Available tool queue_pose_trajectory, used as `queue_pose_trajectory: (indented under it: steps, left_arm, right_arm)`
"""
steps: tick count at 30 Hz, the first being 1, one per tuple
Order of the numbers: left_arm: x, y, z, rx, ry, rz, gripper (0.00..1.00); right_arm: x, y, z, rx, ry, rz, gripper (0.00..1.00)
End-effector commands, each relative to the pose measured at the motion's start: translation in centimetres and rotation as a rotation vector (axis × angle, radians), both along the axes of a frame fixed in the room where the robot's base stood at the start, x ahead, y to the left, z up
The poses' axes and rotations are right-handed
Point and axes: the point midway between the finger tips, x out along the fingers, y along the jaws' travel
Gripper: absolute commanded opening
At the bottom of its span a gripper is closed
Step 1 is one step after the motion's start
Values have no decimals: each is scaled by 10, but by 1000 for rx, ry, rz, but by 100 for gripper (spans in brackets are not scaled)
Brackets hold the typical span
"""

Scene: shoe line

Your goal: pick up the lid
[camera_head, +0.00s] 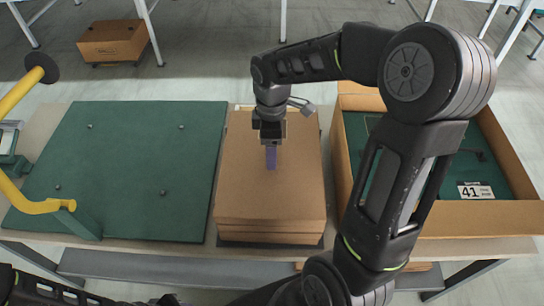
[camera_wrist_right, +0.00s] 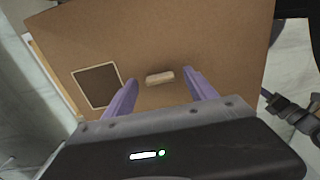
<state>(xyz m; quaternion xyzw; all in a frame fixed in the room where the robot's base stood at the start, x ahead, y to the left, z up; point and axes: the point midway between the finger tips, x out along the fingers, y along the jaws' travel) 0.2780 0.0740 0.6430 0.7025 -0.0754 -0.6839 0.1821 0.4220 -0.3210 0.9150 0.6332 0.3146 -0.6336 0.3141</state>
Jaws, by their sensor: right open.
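A stack of flat brown cardboard lids (camera_head: 240,170) lies on the table in the middle of the head view. In the right wrist view the top lid (camera_wrist_right: 210,40) fills most of the picture, with a small tan raised tab (camera_wrist_right: 160,77) and a dark pale-edged square (camera_wrist_right: 98,85). My right gripper (camera_head: 271,165) is over the upper middle of the stack, pointing down. Its purple fingers are apart and empty, on either side of the tab in the wrist view (camera_wrist_right: 159,82). I cannot tell whether they touch the lid. My left gripper does not show.
A green mat (camera_head: 120,165) with small dark pegs lies left of the stack. An open cardboard box (camera_head: 440,222) with a green inside and a "41" label stands to the right, partly behind my right arm. A yellow bar fixture (camera_head: 35,207) is at the far left.

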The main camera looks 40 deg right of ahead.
Motion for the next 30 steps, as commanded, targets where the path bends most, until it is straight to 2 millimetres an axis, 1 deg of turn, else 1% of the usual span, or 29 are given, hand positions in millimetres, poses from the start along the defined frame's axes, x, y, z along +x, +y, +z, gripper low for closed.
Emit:
queue_pose_trajectory:
  steps: [3,20,30]
  left_arm:
    - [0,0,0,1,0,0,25]
    - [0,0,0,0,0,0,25]
    - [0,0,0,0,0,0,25]
  right_arm:
    - [0,0,-6,0,0,0,65]
    - [0,0,-6,-1,-1,-1,65]
    - [0,0,-6,-1,-1,-1,38]
